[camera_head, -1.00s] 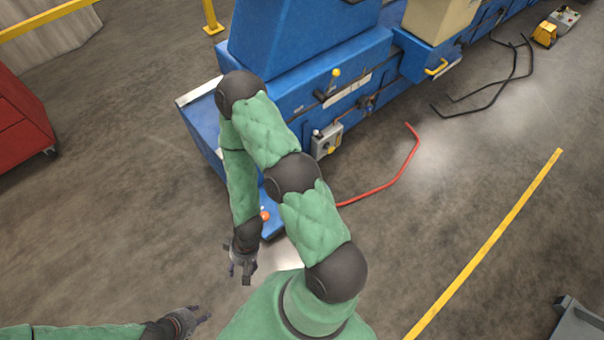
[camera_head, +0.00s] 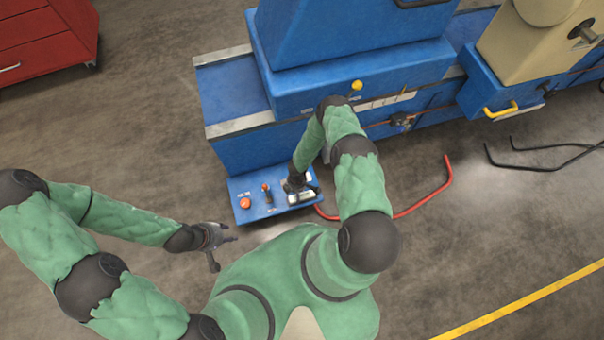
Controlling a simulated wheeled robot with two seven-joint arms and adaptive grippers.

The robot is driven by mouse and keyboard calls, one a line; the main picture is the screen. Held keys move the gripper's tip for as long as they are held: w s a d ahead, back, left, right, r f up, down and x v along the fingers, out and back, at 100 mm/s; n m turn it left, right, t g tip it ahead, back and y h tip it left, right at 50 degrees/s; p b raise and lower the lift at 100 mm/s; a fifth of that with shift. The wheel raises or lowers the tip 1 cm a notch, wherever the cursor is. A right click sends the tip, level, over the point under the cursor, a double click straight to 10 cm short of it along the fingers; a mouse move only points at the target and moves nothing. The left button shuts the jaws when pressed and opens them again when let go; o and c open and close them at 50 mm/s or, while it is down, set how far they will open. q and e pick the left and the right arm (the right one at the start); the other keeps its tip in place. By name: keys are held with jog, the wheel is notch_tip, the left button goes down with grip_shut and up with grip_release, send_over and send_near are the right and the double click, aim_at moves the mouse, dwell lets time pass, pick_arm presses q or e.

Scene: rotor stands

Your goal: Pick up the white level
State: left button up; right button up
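No white level can be made out with certainty. A small whitish part (camera_head: 303,198) shows at the right end of a blue control panel (camera_head: 252,216), beside my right gripper (camera_head: 293,186). My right gripper points down over that end of the panel and partly hides it; whether its fingers are open or shut, or touch anything, is too small to tell. My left gripper (camera_head: 222,253) is open and empty, with its fingers spread, left of the panel and nearer to me.
The panel carries an orange-red button (camera_head: 245,203) and a small upright lever (camera_head: 266,190). A large blue machine (camera_head: 360,75) stands behind it. A red pipe or hose (camera_head: 430,200) lies at right. A red cabinet (camera_head: 40,45) stands far left. The floor between is clear.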

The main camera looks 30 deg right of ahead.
aim_at(302, 197)
jog(key=shift+n+t+h, duration=0.3)
jog(key=shift+n+h, duration=0.2)
jog(key=shift+n, duration=0.2)
jog(key=d+f, duration=0.1)
jog(key=w+d+f, duration=0.1)
jog(key=f, duration=0.1)
jog(key=shift+w+d+f, duration=0.1)
jog(key=shift+d+f, duration=0.05)
jog(key=shift+d, duration=0.15)
notch_tip(302, 197, down, 4)
jog(key=b, duration=0.2)
jog(key=shift+b, duration=0.35)
jog(key=shift+w+f+b, duration=0.1)
jog(key=shift+f+b, duration=0.3)
jog(key=shift+f, duration=0.2)
jog(key=f+b, duration=0.2)
jog(key=f, duration=0.1)
jog(key=f+b, duration=0.2)
jog(key=shift+w, duration=0.25)
jog(key=c, duration=1.4)
